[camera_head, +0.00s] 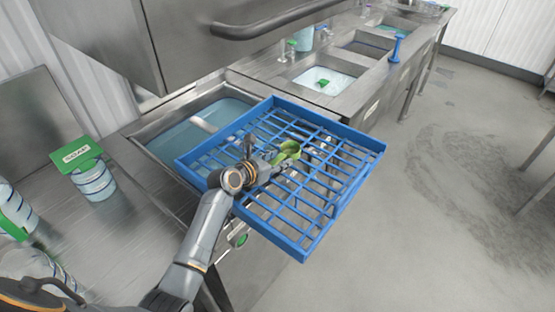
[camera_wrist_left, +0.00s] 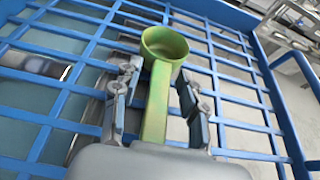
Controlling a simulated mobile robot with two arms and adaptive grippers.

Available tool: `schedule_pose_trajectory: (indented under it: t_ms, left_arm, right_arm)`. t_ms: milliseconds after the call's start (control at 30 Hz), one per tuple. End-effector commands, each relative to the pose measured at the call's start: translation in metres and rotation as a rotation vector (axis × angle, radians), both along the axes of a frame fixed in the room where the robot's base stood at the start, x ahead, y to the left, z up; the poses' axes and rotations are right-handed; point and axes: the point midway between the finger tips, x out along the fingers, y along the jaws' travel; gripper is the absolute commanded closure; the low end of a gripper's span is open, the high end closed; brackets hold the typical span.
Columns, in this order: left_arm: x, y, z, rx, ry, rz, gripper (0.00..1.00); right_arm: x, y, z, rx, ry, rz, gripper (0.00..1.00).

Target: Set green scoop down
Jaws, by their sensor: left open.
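The green scoop (camera_head: 287,151) lies on the blue grid rack (camera_head: 366,139), near its middle. In the left wrist view the scoop (camera_wrist_left: 165,45) has its round cup facing up at the far end and its handle running back toward my wrist. My left gripper (camera_head: 274,160) is over the rack at the scoop's handle. In the left wrist view its fingers (camera_wrist_left: 155,100) stand apart on both sides of the handle, with a gap on each side. The handle's near end is hidden by the gripper's body. My right gripper is not in view.
The rack juts out over the counter edge beside a water-filled sink (camera_head: 176,146). More sinks (camera_head: 324,80) line the back counter, one holding a green item. A steel hood (camera_head: 130,40) hangs at upper left.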

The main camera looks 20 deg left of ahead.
Motion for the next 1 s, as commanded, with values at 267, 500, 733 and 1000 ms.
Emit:
schedule_pose_trajectory:
  t_ms: [267, 500, 733, 1000]
  left_arm:
    - [-0.016, 0.006, 0.010, -0.001, -0.001, 0.000, 0.57]
    - [-0.058, 0.021, 0.028, 0.000, 0.000, 0.001, 0.57]
    - [-0.092, 0.034, 0.043, -0.001, -0.001, 0.001, 0.57]
    - [-0.105, 0.038, 0.049, 0.000, -0.001, 0.000, 0.57]
  right_arm:
    - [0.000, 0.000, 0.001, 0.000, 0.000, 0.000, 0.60]
    - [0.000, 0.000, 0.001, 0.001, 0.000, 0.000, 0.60]
    - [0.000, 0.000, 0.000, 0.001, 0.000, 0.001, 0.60]
    - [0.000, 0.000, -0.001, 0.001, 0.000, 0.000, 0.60]
